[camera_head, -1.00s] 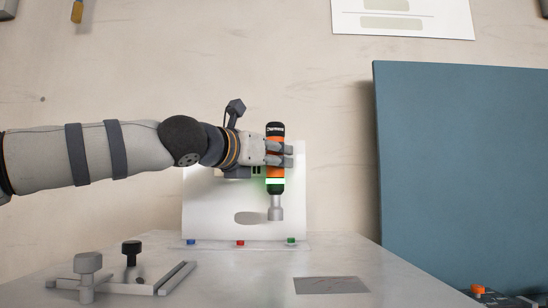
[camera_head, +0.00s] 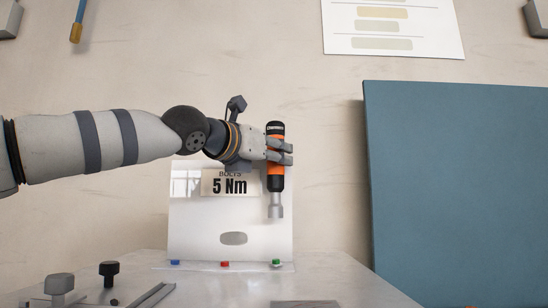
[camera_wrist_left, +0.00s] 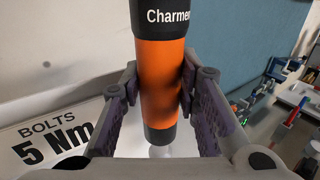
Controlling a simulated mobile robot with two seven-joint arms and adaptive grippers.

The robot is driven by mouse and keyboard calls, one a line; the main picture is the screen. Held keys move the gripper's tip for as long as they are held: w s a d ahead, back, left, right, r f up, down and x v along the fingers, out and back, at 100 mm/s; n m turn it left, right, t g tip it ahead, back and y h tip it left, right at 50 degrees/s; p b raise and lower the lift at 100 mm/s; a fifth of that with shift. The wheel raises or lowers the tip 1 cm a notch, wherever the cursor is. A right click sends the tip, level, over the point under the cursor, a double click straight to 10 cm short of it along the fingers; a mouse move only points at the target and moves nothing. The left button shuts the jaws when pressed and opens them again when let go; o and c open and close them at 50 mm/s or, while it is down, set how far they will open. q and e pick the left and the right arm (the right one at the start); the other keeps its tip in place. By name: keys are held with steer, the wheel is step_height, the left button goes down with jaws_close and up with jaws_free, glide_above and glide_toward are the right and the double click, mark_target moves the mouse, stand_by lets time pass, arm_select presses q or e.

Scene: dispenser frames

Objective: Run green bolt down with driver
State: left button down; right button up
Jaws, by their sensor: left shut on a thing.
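The driver (camera_head: 275,183) has an orange and black body and a grey socket end pointing down. My left gripper (camera_head: 284,152) is shut around its body and holds it upright. In the left wrist view the driver's orange body (camera_wrist_left: 160,85) sits between both finger pads. The green bolt (camera_head: 276,262) stands at the right end of a row at the foot of the white panel (camera_head: 190,235). The driver's socket hangs above the green bolt in the picture, with a clear gap. My right gripper is not in view.
A red bolt (camera_head: 225,264) and a blue bolt (camera_head: 175,263) stand left of the green one. A sign (camera_head: 229,185) reads "BOLTS 5 Nm". Grey and black knobs (camera_head: 109,270) stand at front left. A blue board (camera_head: 450,190) stands at right.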

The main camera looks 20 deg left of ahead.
mark_target(272, 190)
arm_select(q)
steer(key=shift+f, duration=0.2)
step_height(272, 190, down, 2)
steer(key=shift+f, duration=0.1)
steer(key=f, duration=0.1)
steer(key=f+b, duration=0.1)
steer(key=f, duration=0.2)
steer(key=shift+w+b, duration=0.25)
steer(key=shift+b, duration=0.05)
steer(key=shift+f, duration=0.45)
steer(key=shift+s+b, duration=0.15)
steer(key=shift+b, duration=0.15)
steer(key=shift+s, duration=0.1)
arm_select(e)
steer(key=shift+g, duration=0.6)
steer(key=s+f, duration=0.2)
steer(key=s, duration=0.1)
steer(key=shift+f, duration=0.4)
arm_select(q)
steer(key=shift+r, duration=0.15)
steer(key=shift+p, duration=0.35)
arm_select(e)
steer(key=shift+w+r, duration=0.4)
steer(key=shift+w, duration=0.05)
